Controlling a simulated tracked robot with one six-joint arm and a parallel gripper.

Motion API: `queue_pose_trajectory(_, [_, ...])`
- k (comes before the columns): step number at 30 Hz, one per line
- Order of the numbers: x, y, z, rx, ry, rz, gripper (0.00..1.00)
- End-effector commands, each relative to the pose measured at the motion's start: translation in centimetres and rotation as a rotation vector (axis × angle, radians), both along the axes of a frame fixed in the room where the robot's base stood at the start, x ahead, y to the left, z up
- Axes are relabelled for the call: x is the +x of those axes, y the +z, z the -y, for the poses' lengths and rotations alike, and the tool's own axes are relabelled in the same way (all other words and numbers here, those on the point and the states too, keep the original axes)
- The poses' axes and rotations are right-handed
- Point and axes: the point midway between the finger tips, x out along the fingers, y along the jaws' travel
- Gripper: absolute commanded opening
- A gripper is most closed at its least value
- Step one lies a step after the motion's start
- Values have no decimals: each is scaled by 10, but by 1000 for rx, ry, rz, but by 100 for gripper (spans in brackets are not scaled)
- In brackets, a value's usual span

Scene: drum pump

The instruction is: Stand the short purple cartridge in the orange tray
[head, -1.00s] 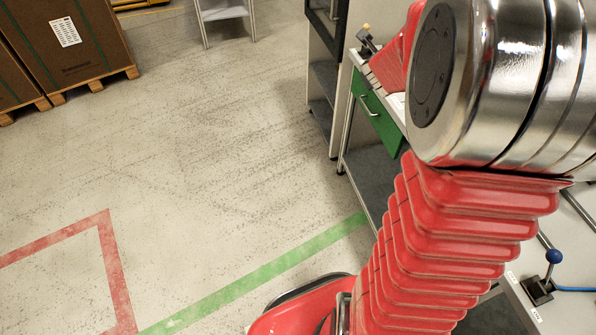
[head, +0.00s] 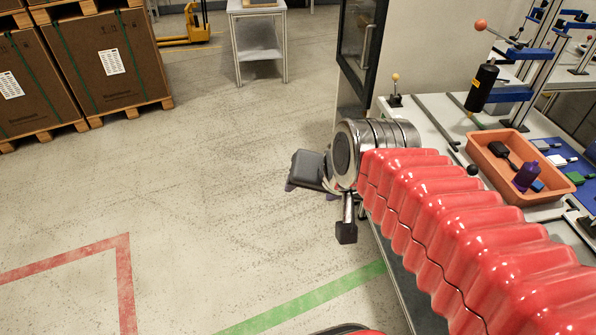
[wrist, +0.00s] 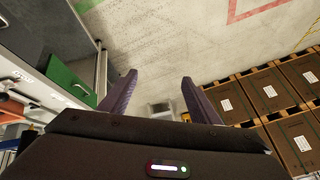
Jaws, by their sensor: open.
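The orange tray (head: 478,152) stands on the workbench at the right of the head view. A purple cartridge (head: 525,177) is inside it, near the right end, looking upright or slightly tilted; its base is not clear. My gripper (head: 312,191) is out over the floor beyond the bench's left edge, well away from the tray. In the wrist view, the purple fingers of my gripper (wrist: 158,97) are spread apart with nothing between them. The cartridge cannot be made out in the wrist view.
A black part (head: 501,151) and a small blue piece lie in the tray. A black cylinder (head: 481,88) and blue clamps stand behind it. A green drawer (wrist: 68,81) is beside my gripper. Boxes on pallets (head: 103,60) stand far left; the floor between is clear.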

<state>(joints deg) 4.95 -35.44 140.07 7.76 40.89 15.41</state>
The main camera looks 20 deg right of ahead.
Motion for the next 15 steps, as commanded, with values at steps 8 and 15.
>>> queue_pose_trajectory(8, [-62, -13, -8, -252, 339, -102, 57])
queue_pose_trajectory(15, [-66, -14, -7, -267, 361, -111, 57])
